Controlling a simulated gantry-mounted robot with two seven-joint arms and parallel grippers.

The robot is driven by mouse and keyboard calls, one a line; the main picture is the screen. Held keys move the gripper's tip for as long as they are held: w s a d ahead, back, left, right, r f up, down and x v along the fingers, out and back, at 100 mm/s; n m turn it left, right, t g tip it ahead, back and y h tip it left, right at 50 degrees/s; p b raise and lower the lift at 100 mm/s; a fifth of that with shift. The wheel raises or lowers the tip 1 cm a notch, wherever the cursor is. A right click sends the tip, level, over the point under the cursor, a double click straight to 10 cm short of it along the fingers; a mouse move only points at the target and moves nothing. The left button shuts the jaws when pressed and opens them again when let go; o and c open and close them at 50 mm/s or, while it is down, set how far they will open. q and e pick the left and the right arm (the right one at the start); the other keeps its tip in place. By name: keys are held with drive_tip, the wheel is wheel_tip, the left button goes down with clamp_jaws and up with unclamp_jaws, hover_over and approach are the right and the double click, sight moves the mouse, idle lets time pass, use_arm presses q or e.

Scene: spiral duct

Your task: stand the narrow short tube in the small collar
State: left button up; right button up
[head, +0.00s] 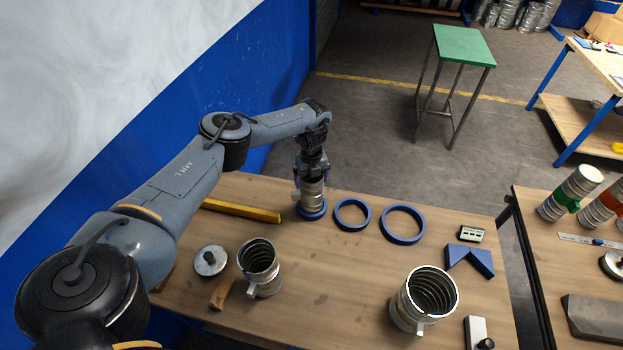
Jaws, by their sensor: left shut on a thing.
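My left gripper (311,176) points down at the far side of the workbench and is shut on the narrow short tube (311,193), a ribbed silver metal piece. The tube is upright. Its lower end is at the small collar (311,213), a blue ring lying on the bench, and looks to be within the ring. I cannot tell whether it is fully seated. The gripper fingers partly hide the tube's upper end. My right gripper is out of view.
Two larger blue collars (352,214) and (403,224) lie to the right. A yellow bar (241,210) lies to the left. Nearer stand two open ribbed tubes (260,268) and (424,300), with a round metal lid (210,261). A blue V-block (469,260) is at right. The bench middle is clear.

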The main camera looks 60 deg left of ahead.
use_arm(q)
drive_tip(key=o, duration=1.2)
drive_tip(key=shift+o, duration=0.2)
drive_tip(key=shift+r, duration=0.1)
wheel_tip(320, 180, up, 11)
